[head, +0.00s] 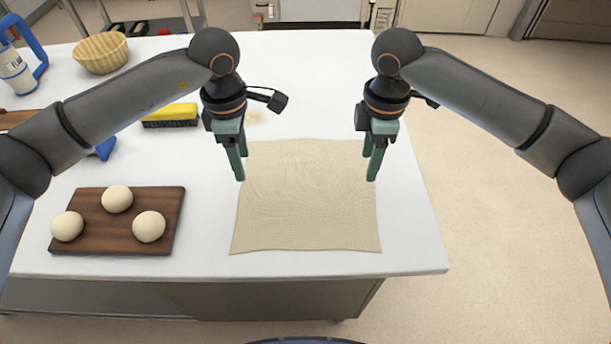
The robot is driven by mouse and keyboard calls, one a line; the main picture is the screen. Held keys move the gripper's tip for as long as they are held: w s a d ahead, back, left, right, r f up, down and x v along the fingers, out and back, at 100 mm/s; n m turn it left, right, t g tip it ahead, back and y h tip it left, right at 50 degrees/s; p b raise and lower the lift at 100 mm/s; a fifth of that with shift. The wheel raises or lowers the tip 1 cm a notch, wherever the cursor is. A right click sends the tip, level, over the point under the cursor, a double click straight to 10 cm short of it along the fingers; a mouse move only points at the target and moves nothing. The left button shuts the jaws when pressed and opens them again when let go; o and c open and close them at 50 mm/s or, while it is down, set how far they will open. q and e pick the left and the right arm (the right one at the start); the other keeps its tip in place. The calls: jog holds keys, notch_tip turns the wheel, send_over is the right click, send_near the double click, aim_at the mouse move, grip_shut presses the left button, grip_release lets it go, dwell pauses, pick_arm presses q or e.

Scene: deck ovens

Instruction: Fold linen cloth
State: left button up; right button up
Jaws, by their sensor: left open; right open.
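The beige linen cloth (308,205) lies flat and spread out on the white table, near its front edge. My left gripper (240,177) is open and empty at the cloth's far left corner. My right gripper (373,176) is open and empty at its far right side. Both point down; I cannot tell whether either touches the cloth. The far corners are partly hidden behind the grippers.
On the white table (410,235), a wooden board (90,215) with three dough balls (149,227) sits at the left. Behind it are a yellow brush (171,112), a wicker basket (101,53) and a blue-handled container (15,70). Table behind the cloth is mostly clear.

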aim_at(248, 190)
pick_arm(q)
notch_tip(248, 190, down, 7)
jog(key=shift+s, duration=0.15)
pick_arm(e)
notch_tip(248, 190, down, 7)
jog(key=shift+s+r, duration=0.1)
pick_arm(q)
jog(key=shift+f, duration=0.15)
pick_arm(e)
jog(key=shift+f, duration=0.25)
pick_arm(q)
grip_shut()
pick_arm(e)
grip_shut()
dwell(0.6)
jog(key=shift+r, duration=0.15)
